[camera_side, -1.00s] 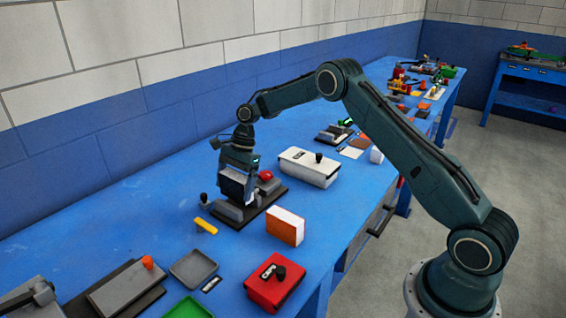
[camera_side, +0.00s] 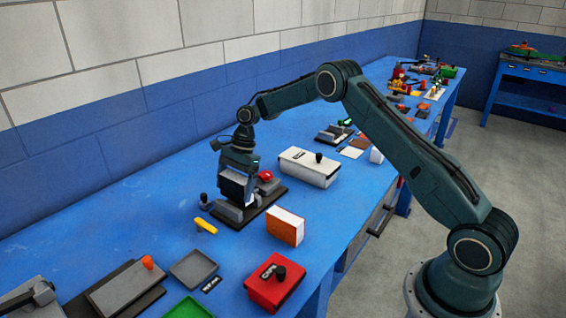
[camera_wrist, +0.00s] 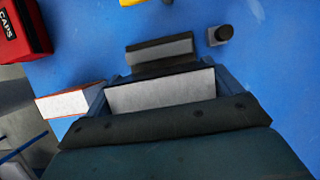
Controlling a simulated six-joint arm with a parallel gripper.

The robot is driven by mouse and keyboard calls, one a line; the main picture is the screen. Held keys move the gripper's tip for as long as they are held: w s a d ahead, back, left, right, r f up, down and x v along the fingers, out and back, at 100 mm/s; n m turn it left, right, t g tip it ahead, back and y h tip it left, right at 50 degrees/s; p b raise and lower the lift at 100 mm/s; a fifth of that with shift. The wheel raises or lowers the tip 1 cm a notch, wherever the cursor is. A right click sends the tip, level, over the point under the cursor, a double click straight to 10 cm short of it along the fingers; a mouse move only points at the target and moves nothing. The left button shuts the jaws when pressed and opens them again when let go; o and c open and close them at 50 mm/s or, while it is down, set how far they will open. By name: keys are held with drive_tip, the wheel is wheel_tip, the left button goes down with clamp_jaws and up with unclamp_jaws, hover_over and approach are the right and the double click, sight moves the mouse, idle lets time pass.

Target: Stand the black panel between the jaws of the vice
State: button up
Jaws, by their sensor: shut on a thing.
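My gripper (camera_side: 238,172) is shut on the black panel (camera_side: 230,186) and holds it over the vice (camera_side: 262,209). The vice has grey jaws on a dark base. In the side view the panel's dark face shows under my gripper, with a pale edge beside it, behind the near jaw. In the wrist view the panel's pale grey edge (camera_wrist: 160,91) lies between my fingers (camera_wrist: 162,93), and one vice jaw (camera_wrist: 160,50) shows just beyond it. The panel's lower edge is hidden, so I cannot tell how deep it sits between the jaws.
An orange and white block (camera_side: 285,226) stands just right of the vice. A yellow piece (camera_side: 206,226) and a black knob (camera_side: 203,200) are to its left. A white box (camera_side: 309,168) stands behind, a red box (camera_side: 274,283) in front. A grey tray (camera_side: 193,269) lies front left.

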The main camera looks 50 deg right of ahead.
sight(231, 179)
drive_tip(key=shift+f, duration=1.85)
idle(2.0)
drive_tip(key=o, duration=0.7)
drive_tip(key=shift+r, duration=0.1)
drive_tip(key=shift+r, duration=4.15)
